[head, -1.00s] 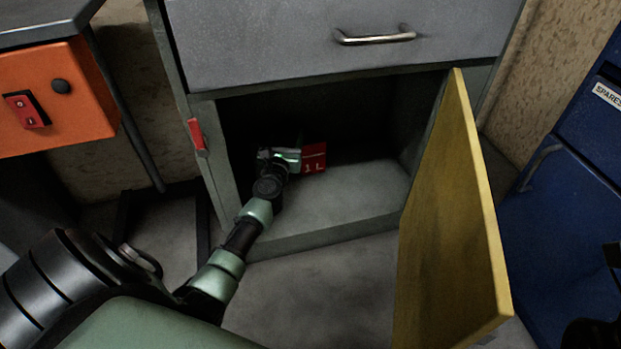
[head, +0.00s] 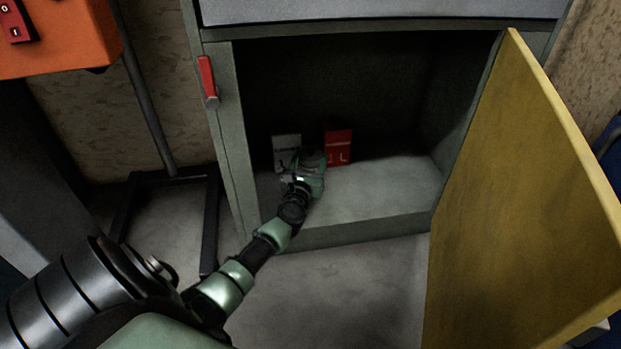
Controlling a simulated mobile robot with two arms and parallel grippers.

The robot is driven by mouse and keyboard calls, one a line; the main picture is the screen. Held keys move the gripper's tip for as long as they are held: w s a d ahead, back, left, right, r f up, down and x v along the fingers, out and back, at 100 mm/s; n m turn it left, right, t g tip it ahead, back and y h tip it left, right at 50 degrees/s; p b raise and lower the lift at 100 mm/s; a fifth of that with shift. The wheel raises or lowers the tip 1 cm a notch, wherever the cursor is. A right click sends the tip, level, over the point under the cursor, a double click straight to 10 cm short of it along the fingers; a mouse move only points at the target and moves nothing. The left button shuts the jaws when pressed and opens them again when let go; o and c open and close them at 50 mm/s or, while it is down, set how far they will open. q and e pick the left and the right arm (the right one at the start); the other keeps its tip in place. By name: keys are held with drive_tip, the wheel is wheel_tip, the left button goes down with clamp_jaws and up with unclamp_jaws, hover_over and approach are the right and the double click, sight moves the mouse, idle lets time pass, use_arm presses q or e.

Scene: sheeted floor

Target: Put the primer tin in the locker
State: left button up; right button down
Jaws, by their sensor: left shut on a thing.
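The locker (head: 385,192) is a grey cabinet compartment, its yellow door (head: 520,190) swung open to the right. My left gripper (head: 310,165) is inside, low over the locker floor and left of the middle. It is shut, with its fingers and grip hidden by its own body and the shade. A red block-shaped container (head: 339,147) marked "1 L" shows just right of and behind it. A pale grey container (head: 286,147) with dark lettering shows behind it on the left. I cannot tell which of them is the primer tin. My right gripper is out of view.
A red latch (head: 208,80) is on the locker's left post. A dark metal stand (head: 165,175) and an orange box (head: 60,40) are to the left. The right part of the locker floor is bare. The open door borders the right side.

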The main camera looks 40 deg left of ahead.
sight(310, 170)
use_arm(q)
drive_tip(key=shift+f+b, duration=1.75)
drive_tip(key=shift+f, duration=0.3)
drive_tip(key=shift+f, duration=0.1)
drive_tip(key=shift+f, duration=0.15)
drive_tip(key=o, duration=1.8)
drive_tip(key=shift+s+d+r, duration=0.1)
drive_tip(key=shift+r, duration=0.15)
drive_tip(key=p+v, duration=0.3)
drive_tip(key=v, duration=0.3)
drive_tip(key=shift+s+d, duration=0.15)
drive_tip(key=shift+s, duration=0.1)
drive_tip(key=shift+s+d+f, duration=0.1)
drive_tip(key=shift+s+d, duration=0.05)
drive_tip(key=shift+s, duration=0.2)
